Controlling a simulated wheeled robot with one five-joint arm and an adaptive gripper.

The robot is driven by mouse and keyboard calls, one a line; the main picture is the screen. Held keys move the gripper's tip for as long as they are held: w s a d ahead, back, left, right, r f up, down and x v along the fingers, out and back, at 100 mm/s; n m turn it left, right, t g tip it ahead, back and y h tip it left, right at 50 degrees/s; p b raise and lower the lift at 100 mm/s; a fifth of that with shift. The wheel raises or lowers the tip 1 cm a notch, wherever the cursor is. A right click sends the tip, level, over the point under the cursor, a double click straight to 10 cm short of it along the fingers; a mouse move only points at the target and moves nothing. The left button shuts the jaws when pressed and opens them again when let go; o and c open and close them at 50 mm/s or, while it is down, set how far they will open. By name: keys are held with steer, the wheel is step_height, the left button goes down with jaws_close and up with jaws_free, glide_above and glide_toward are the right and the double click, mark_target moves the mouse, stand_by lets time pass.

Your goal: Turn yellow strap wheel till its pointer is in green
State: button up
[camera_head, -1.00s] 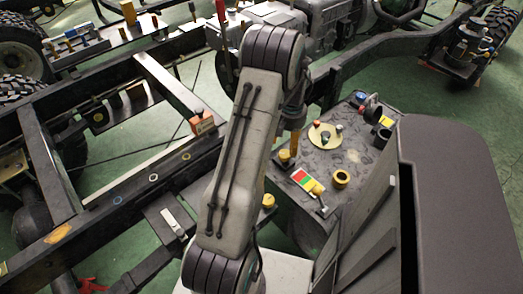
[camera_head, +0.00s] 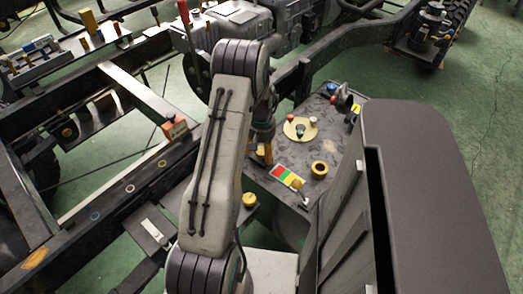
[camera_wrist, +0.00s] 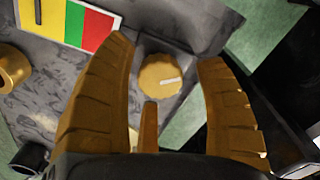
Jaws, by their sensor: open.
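Contact does not show. In the head view my arm partly hides my gripper (camera_head: 265,154).
The dark panel (camera_head: 330,145) also bears a yellow ring (camera_head: 319,169), a pale disc with small knobs (camera_head: 299,129) and a blue knob (camera_head: 332,88). A large dark cover (camera_head: 430,180) stands close at right. Chassis rails (camera_head: 110,210) run along the left.

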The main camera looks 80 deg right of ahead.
steer(key=shift+f, duration=0.1)
steer(key=c, duration=1.2)
steer(key=shift+m, duration=0.3)
steer(key=shift+f+m+b, duration=0.1)
steer(key=shift+m+b, duration=0.6)
steer(key=shift+m, duration=0.5)
steer(key=shift+m+b, duration=0.55)
steer(key=shift+m, duration=1.25)
steer(key=shift+a+m, duration=0.1)
steer(key=shift+m, duration=0.2)
